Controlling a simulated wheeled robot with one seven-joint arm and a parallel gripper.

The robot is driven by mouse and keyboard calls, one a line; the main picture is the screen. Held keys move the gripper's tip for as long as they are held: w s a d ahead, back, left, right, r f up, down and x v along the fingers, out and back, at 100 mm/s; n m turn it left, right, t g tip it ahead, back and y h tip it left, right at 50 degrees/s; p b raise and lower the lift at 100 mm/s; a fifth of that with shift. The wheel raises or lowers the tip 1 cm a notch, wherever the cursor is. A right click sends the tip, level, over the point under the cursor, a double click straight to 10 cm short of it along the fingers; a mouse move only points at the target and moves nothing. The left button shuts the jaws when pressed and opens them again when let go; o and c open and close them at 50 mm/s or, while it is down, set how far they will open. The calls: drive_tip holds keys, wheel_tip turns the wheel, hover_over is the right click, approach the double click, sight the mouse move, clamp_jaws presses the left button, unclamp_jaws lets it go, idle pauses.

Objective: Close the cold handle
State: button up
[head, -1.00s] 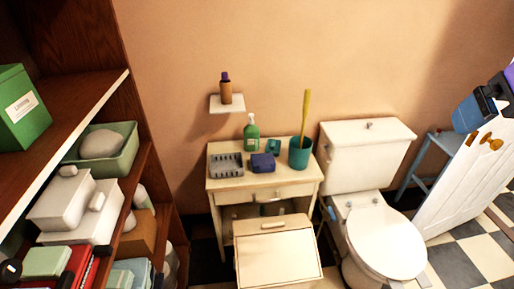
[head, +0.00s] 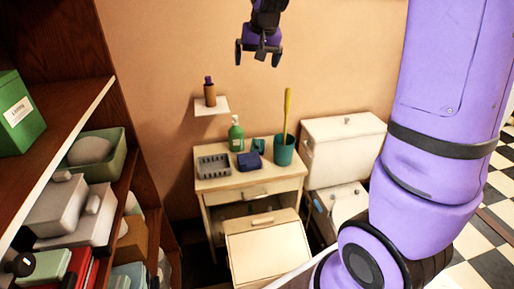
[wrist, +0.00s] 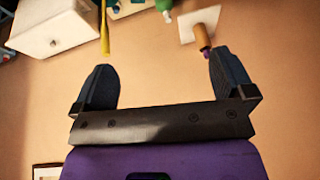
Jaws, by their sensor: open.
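No cold handle or basin can be made out in either view. My gripper (head: 258,50) is at the top of the head view, high in front of the tan wall and above the small wall shelf. It is open and empty. In the wrist view its two dark fingers (wrist: 165,85) are spread apart, with only bare wall between them. My purple arm fills the right side of the head view and hides part of the toilet and what stood to its right.
A white cabinet (head: 234,190) holds a green pump bottle (head: 236,138), a blue box and a teal cup (head: 284,152) with a yellow stick. A small wall shelf (head: 212,107) bears a brown bottle (head: 210,93). A toilet (head: 340,135) stands right; a wooden bookcase (head: 75,95) stands left.

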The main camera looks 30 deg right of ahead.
drive_tip(key=w+d+f+m, duration=0.1)
drive_tip(key=w+d+f, duration=0.3)
drive_tip(key=w+f, duration=0.5)
drive_tip(key=m+g+h, duration=0.1)
drive_tip(key=m+h, duration=0.1)
hover_over(258, 140)
drive_tip(key=s+a, duration=0.2)
drive_tip(key=s, duration=0.1)
wheel_tip(258, 140, down, 31)
drive_tip(key=shift+x, duration=5.85)
drive_tip(key=shift+s+a, duration=0.1)
drive_tip(key=c, duration=1)
drive_tip(key=shift+c, duration=0.2)
drive_tip(key=shift+r, duration=0.15)
